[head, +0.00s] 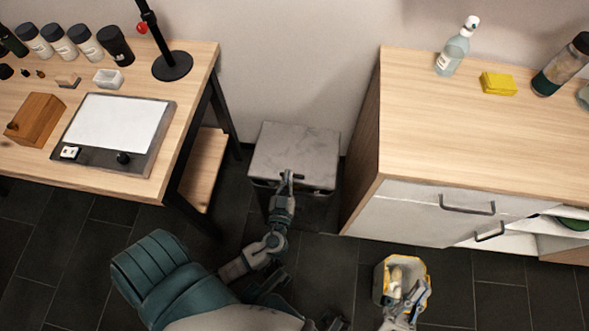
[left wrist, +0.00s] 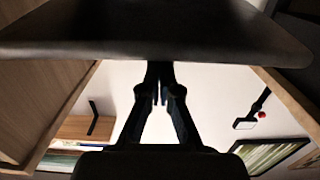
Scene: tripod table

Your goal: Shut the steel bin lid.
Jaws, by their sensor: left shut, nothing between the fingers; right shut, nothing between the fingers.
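The steel bin stands on the floor between the desk and the cabinet. Its grey, scuffed lid (head: 295,146) looks roughly level from above; I cannot tell whether it is fully down. The darker bin body (head: 318,205) shows below its front edge. My left gripper (head: 288,176) is shut and empty, with its fingertips at the lid's front edge. In the left wrist view the shut fingers (left wrist: 160,88) point at the dark lid (left wrist: 150,35), close to its edge; contact is unclear. My right gripper (head: 415,290) is shut and empty at the lower right, over a yellow-rimmed container.
The wooden desk (head: 195,85) with a lamp (head: 172,66) and jars is left of the bin. The wooden cabinet (head: 450,120) is close on its right, with a drawer standing partly open. The yellow-rimmed container (head: 381,282) is on the dark tiled floor.

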